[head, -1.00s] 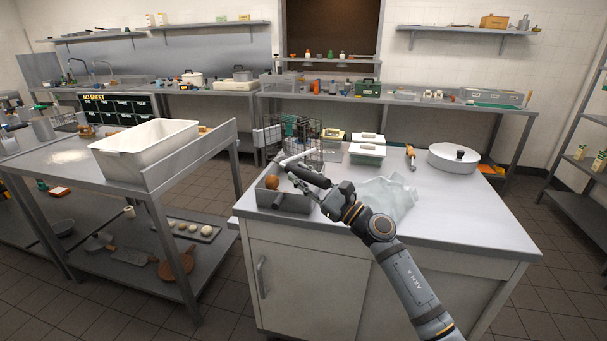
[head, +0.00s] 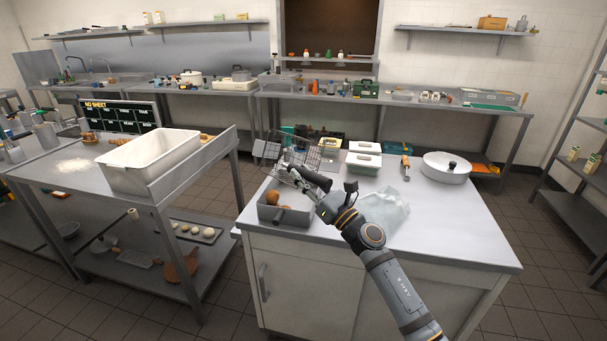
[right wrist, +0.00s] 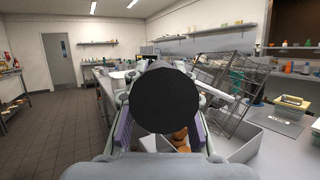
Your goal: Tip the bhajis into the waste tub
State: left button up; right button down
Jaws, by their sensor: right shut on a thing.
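My right gripper (head: 308,184) is shut on the black handle of a wire basket (head: 298,152). The basket is tilted above the back of a grey open tub (head: 298,216) on the counter. Brown bhajis (head: 272,198) lie in the left part of this tub. In the right wrist view, the round black handle end fills the middle, the tilted basket (right wrist: 226,88) is to its right, and bhajis (right wrist: 180,138) show below it beside the tub wall (right wrist: 262,142). Whether bhajis remain in the basket is unclear. My left gripper is not in view.
A large white tub (head: 150,163) stands on the steel table at left. The counter's right front is clear.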

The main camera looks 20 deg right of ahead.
notch_tip(320, 180, up, 6)
jog(key=w+d+m+h+p, duration=0.1)
jog(key=d+m+h+p, duration=0.1)
jog(key=m+h+p, duration=0.2)
jog(key=m+p, duration=0.3)
jog(key=p, duration=0.3)
jog(key=shift+d+f+t, duration=0.25)
jog(key=shift+t, duration=0.15)
jog(key=shift+w, duration=0.1)
jog(key=shift+m, duration=0.3)
